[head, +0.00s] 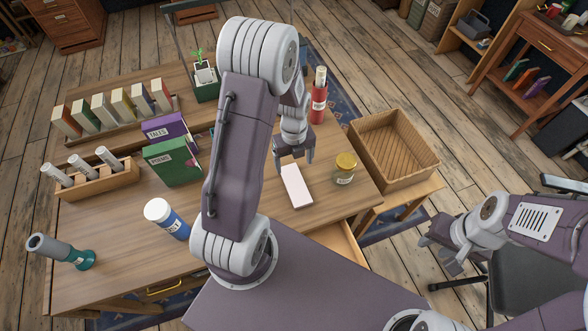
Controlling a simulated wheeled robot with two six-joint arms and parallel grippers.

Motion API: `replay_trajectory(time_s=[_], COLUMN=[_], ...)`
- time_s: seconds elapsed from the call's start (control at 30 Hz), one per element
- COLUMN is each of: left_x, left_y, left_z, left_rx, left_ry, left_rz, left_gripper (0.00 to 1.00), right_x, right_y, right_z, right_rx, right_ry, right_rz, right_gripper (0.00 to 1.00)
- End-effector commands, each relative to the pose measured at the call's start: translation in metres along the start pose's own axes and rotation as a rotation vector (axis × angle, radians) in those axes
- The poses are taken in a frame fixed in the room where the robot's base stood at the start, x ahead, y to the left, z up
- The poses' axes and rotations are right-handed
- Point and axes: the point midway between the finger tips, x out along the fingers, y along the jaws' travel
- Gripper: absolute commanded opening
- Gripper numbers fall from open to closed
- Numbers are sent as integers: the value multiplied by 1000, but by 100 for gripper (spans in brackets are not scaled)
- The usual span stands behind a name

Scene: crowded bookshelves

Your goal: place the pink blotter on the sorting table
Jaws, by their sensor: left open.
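The pink blotter (297,186), a pale pink flat-topped block, lies on the wooden table (120,235) towards its right side. I cannot tell whether this table is the sorting table. My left gripper (294,162) is open and empty, pointing down just above the far end of the blotter. Its fingertips overlap the blotter's far edge in the picture, and I cannot tell whether they touch it. My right gripper (443,252) is off the table at the right, away from the blotter, and its finger opening is unclear.
A jar with a yellow lid (345,168) stands close right of the blotter.

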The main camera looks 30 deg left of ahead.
Motion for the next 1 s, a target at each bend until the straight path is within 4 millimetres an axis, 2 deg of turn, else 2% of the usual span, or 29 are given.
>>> replay_trajectory(time_s=[0.1,0.27,0.37,0.47,0.7,0.9,1.0], left_x=[-13,-16,-21,-32,-62,-78,-83], left_y=[0,0,0,0,6,16,21], left_z=[0,0,-4,-17,-56,-88,-99], left_rx=[0,-4,-95,-345,-1173,-1829,-2070], left_ry=[-2,0,-4,-10,-4,32,52], left_rz=[-1,0,-4,-16,-61,-95,-105], left_gripper=[81,81,81,81,81,81,81], right_x=[-3,-2,-2,-2,-2,-2,-2], right_y=[0,0,0,0,0,0,0], right_z=[0,0,0,0,0,0,0], right_rx=[0,0,0,0,0,0,0], right_ry=[0,0,0,0,0,0,0], right_rz=[0,0,0,0,0,0,0], right_gripper=[36,36,36,36,36,36,36])
